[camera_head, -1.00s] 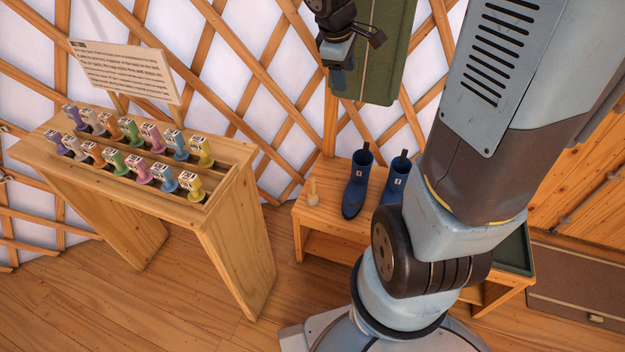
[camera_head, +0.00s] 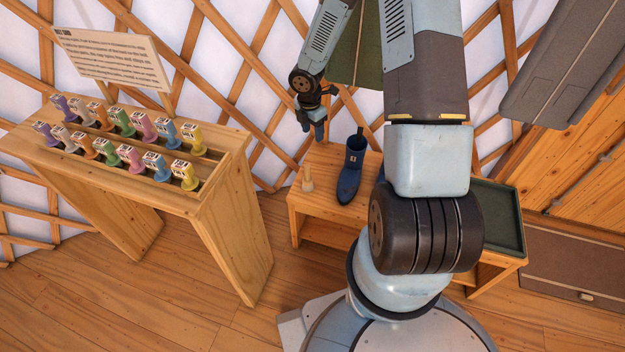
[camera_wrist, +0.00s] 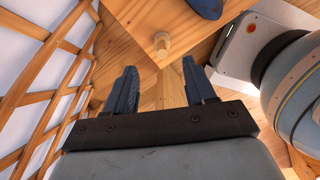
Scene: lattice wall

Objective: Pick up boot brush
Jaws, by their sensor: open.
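The boot brush, a small pale wooden piece with an upright handle (camera_head: 307,179), stands on the left end of the low wooden bench (camera_head: 303,206). In the wrist view the brush (camera_wrist: 162,42) shows near the bench edge, beyond and between my fingertips. My gripper (camera_head: 313,127) is above the left end of the bench, pointing down, with the brush below it and apart from it. In the wrist view my gripper (camera_wrist: 161,78) has its two blue fingers spread with nothing between them.
A blue boot (camera_head: 352,170) stands on the bench right of the brush. A dark green tray (camera_head: 512,226) lies at the bench's right end. A wooden stand (camera_head: 222,181) with several coloured stamp-like pieces is at left. The lattice wall (camera_head: 240,75) is close behind.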

